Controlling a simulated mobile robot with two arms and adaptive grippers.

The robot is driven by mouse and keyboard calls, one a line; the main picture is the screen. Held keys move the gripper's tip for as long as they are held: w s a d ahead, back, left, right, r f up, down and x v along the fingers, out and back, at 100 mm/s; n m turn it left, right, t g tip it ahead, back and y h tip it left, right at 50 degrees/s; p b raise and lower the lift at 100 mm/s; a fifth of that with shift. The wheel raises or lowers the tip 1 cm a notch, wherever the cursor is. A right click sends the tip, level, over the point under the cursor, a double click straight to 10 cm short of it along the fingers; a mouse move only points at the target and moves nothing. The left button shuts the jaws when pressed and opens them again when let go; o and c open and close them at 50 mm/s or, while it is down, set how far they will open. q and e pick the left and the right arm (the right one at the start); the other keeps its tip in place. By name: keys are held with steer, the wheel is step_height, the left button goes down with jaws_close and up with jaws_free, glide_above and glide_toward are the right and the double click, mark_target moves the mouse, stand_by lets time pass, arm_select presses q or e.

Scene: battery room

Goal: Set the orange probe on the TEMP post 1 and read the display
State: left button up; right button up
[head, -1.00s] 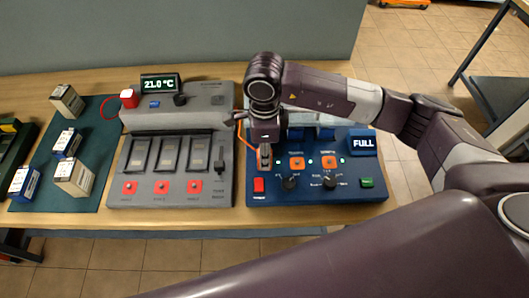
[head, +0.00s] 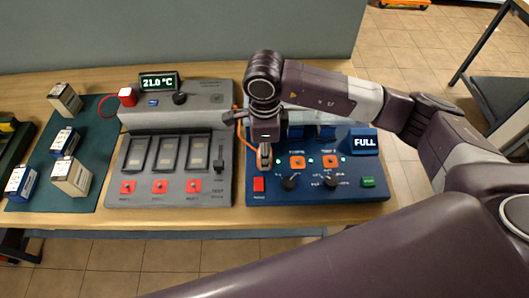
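My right gripper (head: 264,150) points down over the left part of the blue panel (head: 380,190). An orange cable (head: 240,130) runs to its fingertips, which appear closed on the orange probe; the probe is mostly hidden. I cannot tell whether the tip touches the panel. The display (head: 159,82) on the grey unit reads 21.0 °C. My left gripper is out of view.
The blue panel has a FULL sign (head: 365,142), black knobs (head: 288,182), a red button (head: 258,184) and a green one (head: 368,182). The grey unit (head: 215,190) stands left, with a red cable-end block (head: 127,97). Several battery boxes (head: 70,176) stand on a green mat (head: 100,150).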

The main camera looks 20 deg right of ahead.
steer(key=shift+f+b, duration=0.3)
steer(key=shift+f, duration=0.1)
steer(key=o, duration=0.9)
steer(key=shift+r+p, duration=2.6)
steer(key=shift+r, duration=2.95)
